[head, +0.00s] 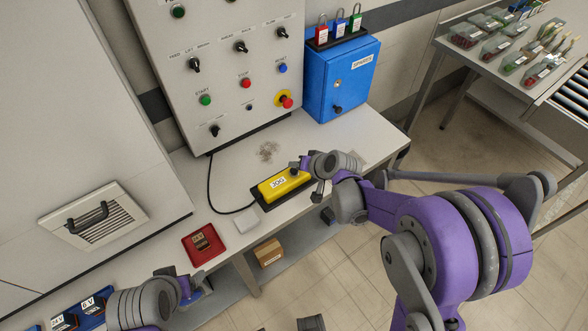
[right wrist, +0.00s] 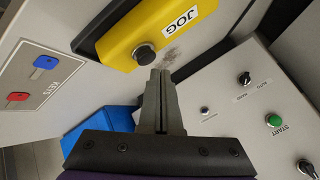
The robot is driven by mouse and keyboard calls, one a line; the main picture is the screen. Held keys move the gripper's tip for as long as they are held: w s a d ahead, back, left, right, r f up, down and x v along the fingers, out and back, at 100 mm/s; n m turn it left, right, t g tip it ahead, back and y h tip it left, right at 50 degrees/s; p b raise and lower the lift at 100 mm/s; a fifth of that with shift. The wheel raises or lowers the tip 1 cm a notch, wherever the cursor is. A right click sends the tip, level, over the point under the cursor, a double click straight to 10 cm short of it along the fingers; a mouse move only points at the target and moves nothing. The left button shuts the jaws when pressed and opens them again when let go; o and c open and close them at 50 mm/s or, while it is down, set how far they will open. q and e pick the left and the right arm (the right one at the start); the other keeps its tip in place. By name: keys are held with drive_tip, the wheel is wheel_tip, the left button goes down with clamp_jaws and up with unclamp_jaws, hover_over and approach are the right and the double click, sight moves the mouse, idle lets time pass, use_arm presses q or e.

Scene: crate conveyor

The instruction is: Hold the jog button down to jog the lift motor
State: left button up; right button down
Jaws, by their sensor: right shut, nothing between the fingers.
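The yellow jog box (head: 285,187) with a JOG label lies on the bench, with a cable running to the control panel. In the right wrist view the jog box (right wrist: 180,22) shows its round dark button (right wrist: 145,54). My right gripper (head: 300,165) is over the button end of the box and hides the button in the head view. In the right wrist view my right gripper (right wrist: 160,73) is shut and empty, its tips close beside the button; I cannot tell whether they touch it. My left gripper (head: 191,287) is low at the left, its fingers unclear.
The control panel (head: 222,60) with knobs and buttons stands behind the bench, beside a blue cabinet (head: 340,75) topped with padlocks. A red tray (head: 204,244) and a small white block (head: 246,223) lie left of the jog box. A cardboard box (head: 268,252) sits on the lower shelf.

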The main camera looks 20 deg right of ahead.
drive_tip(key=shift+r+p, duration=1.65)
drive_tip(key=shift+r, duration=0.9)
drive_tip(key=shift+f, duration=0.1)
drive_tip(key=n+g+h, duration=0.2)
approach(296, 173)
drive_tip(key=s+a+r, duration=0.2)
drive_tip(key=s+r, duration=0.4)
drive_tip(key=s, duration=0.2)
drive_tip(key=s+d+n+h, duration=0.1)
drive_tip(key=s+d+h, duration=0.1)
drive_tip(key=s, duration=1)
drive_tip(key=shift+s+d+n+g+p, duration=0.4)
drive_tip(key=shift+d+p, duration=0.05)
drive_tip(key=shift+r, duration=0.15)
